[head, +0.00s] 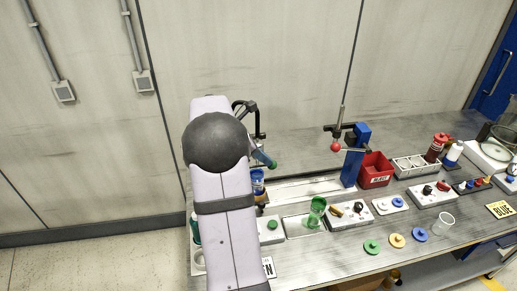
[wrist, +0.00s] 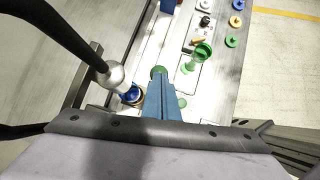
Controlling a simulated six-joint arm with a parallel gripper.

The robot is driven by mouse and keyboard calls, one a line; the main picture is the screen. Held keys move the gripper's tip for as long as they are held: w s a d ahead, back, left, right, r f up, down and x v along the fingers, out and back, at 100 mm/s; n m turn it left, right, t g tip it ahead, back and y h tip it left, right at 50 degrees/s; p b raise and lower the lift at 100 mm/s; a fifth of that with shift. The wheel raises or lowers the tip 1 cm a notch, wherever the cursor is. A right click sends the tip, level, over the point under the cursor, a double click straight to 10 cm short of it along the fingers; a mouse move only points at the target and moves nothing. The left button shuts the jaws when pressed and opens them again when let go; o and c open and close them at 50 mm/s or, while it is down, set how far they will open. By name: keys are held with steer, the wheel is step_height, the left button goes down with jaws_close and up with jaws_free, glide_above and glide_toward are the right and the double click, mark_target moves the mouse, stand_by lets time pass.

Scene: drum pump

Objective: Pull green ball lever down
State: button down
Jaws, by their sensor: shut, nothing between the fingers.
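The green ball (head: 273,165) shows just beyond the tip of my gripper (head: 264,158) in the head view. In the wrist view the green ball (wrist: 158,70) sits right at the end of my shut blue fingers (wrist: 160,82), partly covered by them. I cannot tell whether the fingertips touch the ball. Nothing is held between the fingers. The ball's lever rod and its pump are not clearly visible; my arm blocks much of that area in the head view.
A blue post (head: 355,155) with a red ball lever (head: 335,147) stands to the right, beside a red bin (head: 375,170). A green cup (head: 315,212) stands in front. Button boxes, coloured discs and a clear cup (head: 443,223) fill the right bench.

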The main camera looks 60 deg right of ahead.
step_height(320, 180, down, 6)
steer(key=t+y+p, duration=0.1)
steer(key=shift+s+d+f+p, duration=0.15)
steer(key=shift+f+p, duration=0.1)
steer(key=shift+p, duration=0.15)
steer(key=shift+r, duration=0.15)
steer(key=shift+r+p, duration=0.7)
steer(key=shift+p, duration=0.2)
step_height(320, 180, up, 14)
steer(key=s, duration=0.2)
steer(key=shift+a, duration=0.45)
